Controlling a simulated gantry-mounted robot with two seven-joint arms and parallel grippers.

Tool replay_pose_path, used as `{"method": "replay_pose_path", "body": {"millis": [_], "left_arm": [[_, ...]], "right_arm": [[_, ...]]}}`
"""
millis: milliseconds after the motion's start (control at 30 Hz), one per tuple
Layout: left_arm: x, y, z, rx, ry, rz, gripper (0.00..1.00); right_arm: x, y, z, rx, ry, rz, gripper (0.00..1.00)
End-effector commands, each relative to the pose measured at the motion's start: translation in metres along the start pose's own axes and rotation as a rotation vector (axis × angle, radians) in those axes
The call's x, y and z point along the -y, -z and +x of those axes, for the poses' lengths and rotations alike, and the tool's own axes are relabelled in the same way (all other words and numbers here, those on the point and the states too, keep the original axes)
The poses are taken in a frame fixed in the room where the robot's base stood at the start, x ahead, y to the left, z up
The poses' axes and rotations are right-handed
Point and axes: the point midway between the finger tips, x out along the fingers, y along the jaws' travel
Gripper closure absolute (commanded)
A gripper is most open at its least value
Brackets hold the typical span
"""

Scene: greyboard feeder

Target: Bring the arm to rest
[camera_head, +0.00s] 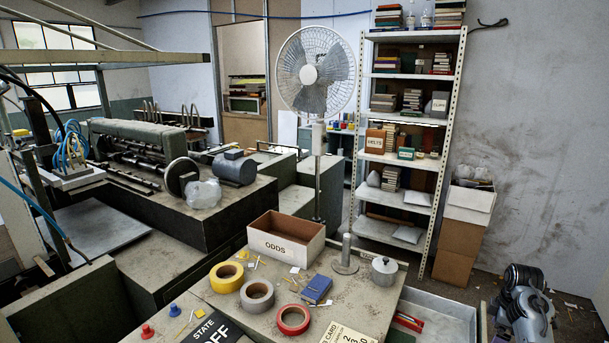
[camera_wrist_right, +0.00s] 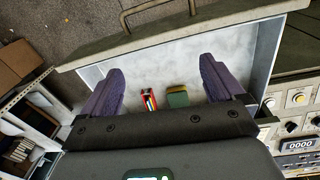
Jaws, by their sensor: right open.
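My right gripper (camera_wrist_right: 161,68) shows in the right wrist view with its two purple fingers spread wide apart. Nothing is between the fingers. They point over an open metal drawer (camera_wrist_right: 255,28). Inside it lie a few red, white and blue stick-like items (camera_wrist_right: 149,99) and a green and yellow block (camera_wrist_right: 177,97), both apart from the fingers. In the head view, part of my right arm (camera_head: 525,312) stands at the lower right, beyond the drawer (camera_head: 448,300); its fingers cannot be made out there. My left gripper is in neither view.
The bench top holds yellow (camera_head: 227,277), grey (camera_head: 257,294) and red (camera_head: 293,319) tape rolls, an ODDS box (camera_head: 287,240), a blue box (camera_head: 316,289) and a lidded metal pot (camera_head: 384,271). A tall fan (camera_head: 316,72) and shelving (camera_head: 411,150) stand behind. Cardboard boxes (camera_head: 455,265) stand near the right wall.

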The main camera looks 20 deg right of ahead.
Motion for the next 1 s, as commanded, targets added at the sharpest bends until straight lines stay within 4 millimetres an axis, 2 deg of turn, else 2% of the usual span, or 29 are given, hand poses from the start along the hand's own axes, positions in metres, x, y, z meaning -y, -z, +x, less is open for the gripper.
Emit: {"method": "replay_pose_path", "body": {"millis": [100, 133, 367, 467, 533, 567, 667, 800, 900, 1000], "left_arm": [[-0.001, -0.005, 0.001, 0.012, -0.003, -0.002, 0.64], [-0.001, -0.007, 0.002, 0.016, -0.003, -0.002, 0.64], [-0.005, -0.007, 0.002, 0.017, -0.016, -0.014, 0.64], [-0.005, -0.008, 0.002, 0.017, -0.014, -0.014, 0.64], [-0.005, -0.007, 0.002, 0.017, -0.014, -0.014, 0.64], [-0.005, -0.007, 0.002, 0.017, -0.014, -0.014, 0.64], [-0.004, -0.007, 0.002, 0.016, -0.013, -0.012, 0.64], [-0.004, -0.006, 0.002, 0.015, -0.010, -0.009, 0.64], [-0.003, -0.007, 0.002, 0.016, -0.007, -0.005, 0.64], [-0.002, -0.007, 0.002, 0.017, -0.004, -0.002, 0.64]], "right_arm": [[-0.019, -0.029, -0.024, 0.028, -0.046, 0.033, 0.05], [-0.014, -0.027, -0.019, 0.054, -0.064, 0.038, 0.05], [0.004, -0.024, -0.017, 0.195, -0.247, 0.099, 0.05], [0.022, -0.014, -0.013, 0.236, -0.341, 0.106, 0.05], [0.041, -0.004, -0.006, 0.254, -0.411, 0.100, 0.05], [0.052, 0.002, -0.002, 0.256, -0.442, 0.095, 0.05], [0.103, 0.023, 0.016, 0.235, -0.532, 0.062, 0.05], [0.199, 0.048, 0.045, 0.134, -0.579, 0.007, 0.05], [0.261, 0.054, 0.058, 0.058, -0.557, -0.010, 0.05], [0.312, 0.055, 0.064, -0.004, -0.517, -0.014, 0.05]]}}
